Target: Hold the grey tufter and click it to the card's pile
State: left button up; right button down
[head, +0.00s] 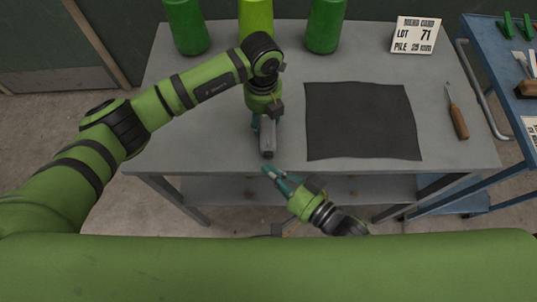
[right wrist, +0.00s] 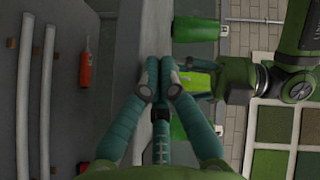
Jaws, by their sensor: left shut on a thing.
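My left gripper (head: 266,124) is shut on the grey tufter (head: 267,141), near the front edge of the bench. The tufter hangs below the fingers, its dark end toward the front; the fingers hide part of it. The white card (head: 414,36) reads LOT 71, PILE 25 mm and stands at the back right of the bench. My right gripper (head: 273,173) is just in front of the bench edge, below the tufter in the picture. In the right wrist view its teal fingers (right wrist: 161,72) come together with nothing visible between them.
A dark square mat (head: 362,120) lies on the grey bench (head: 216,125). Several green canisters (head: 324,25) stand along the back. A wooden-handled tool (head: 457,115) lies at the right. A blue cart (head: 483,75) with tools stands beside the bench. The bench's left part is clear.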

pick_arm(q)
jog(key=shift+f, duration=0.1)
pick_arm(e)
jog(key=shift+w, duration=0.1)
dwell(0.6)
jog(key=shift+w, duration=0.35)
jog(key=shift+w, duration=0.5)
dwell(0.8)
jog(key=shift+s, duration=0.85)
jog(key=shift+s+d, duration=0.1)
jog(key=shift+s, duration=2.45)
